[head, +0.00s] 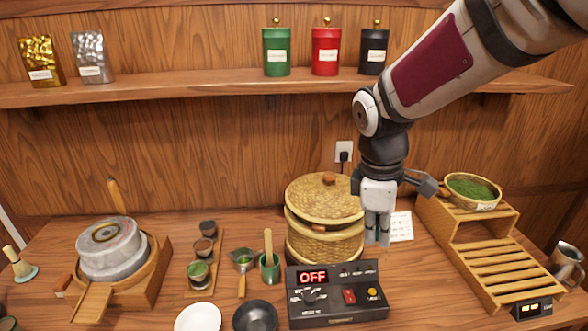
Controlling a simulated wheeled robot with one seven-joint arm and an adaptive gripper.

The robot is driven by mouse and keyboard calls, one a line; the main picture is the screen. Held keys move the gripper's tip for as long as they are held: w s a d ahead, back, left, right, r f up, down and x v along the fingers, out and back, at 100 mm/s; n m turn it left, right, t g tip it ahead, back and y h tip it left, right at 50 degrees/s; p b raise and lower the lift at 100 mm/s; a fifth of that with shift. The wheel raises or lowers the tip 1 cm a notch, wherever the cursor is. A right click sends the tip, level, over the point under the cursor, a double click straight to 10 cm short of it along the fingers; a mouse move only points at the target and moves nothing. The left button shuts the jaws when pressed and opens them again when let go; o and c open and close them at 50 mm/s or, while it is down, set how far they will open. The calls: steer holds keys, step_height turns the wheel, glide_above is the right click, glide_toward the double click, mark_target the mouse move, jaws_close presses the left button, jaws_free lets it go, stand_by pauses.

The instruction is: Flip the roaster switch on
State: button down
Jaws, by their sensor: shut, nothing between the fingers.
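The roaster control box (335,313) is black and stands at the front middle of the table. Its display (312,277) reads OFF in red. On its face are a dark knob (309,297), a red switch (349,297) and a yellow button (372,293). The woven roaster basket (325,215) with its lid stands behind the box. My gripper (377,238) points down, shut and empty, to the right of the basket and above the back right part of the box, apart from the red switch.
A slatted wooden rack (500,262) with a bowl of green leaves (472,188) stands at the right. A stone mill (108,245) is at the left. Small cups, a white dish (198,318) and a dark bowl (255,317) lie left of the box. A shelf (200,88) runs along the wall.

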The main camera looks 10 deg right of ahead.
mark_target(351, 305)
steer(key=w+f+n+g+y, duration=0.1)
steer(key=w+f+n, duration=0.4)
steer(key=f, duration=0.4)
steer(key=shift+w+a+n+g+y, duration=0.15)
steer(key=shift+a+n+g+y, duration=0.15)
steer(key=shift+a+g, duration=0.15)
steer(key=f, duration=0.4)
steer(key=s+f, duration=0.1)
steer(key=f, duration=0.9)
steer(key=shift+s, duration=0.4)
steer(key=shift+s+f, duration=0.15)
steer(key=shift+f, duration=0.25)
